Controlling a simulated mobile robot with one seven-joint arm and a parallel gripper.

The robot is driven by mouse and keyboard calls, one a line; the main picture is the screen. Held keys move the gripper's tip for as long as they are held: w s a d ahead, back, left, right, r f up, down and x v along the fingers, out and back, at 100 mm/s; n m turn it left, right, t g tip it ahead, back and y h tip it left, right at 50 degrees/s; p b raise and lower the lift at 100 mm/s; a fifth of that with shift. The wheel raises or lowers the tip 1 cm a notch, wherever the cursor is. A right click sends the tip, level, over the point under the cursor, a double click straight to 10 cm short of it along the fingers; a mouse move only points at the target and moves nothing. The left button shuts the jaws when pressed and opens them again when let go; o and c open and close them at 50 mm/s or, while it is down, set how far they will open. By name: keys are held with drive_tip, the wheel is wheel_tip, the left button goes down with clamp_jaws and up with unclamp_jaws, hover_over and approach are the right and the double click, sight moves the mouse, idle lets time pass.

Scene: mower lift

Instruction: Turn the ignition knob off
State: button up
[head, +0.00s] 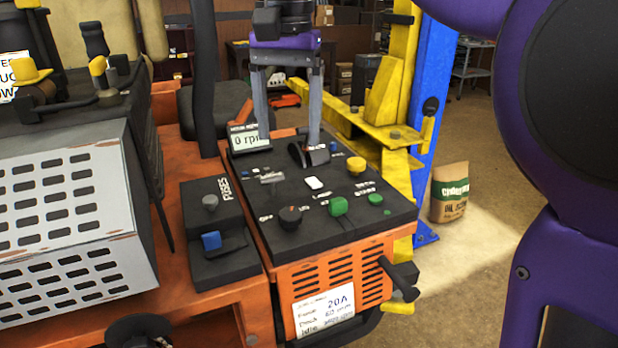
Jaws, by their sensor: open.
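The black control panel (385,219) sits on top of an orange mower housing. A dark piece (306,157) with a pale edge sits farther back, partly hidden by a finger. My gripper (289,138) points down over the back of the panel, its two grey fingers apart with nothing between them. Contact is unclear.
The panel also carries a green knob (338,205), a yellow button (356,165) and a white switch (314,184). A fuse box (215,230) adjoins at left. A black post (204,80) rises behind it. A yellow and blue lift (425,110) stands behind right.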

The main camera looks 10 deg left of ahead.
sight(291, 213)
drive_tip(key=f+b, duration=0.1)
drive_tip(key=f, duration=0.6)
drive_tip(key=f+b, duration=0.2)
drive_tip(key=f, duration=0.6)
drive_tip(key=shift+w+a, duration=0.1)
drive_tip(key=shift+w, duration=0.1)
drive_tip(key=shift+r, duration=0.1)
clamp_jaws()
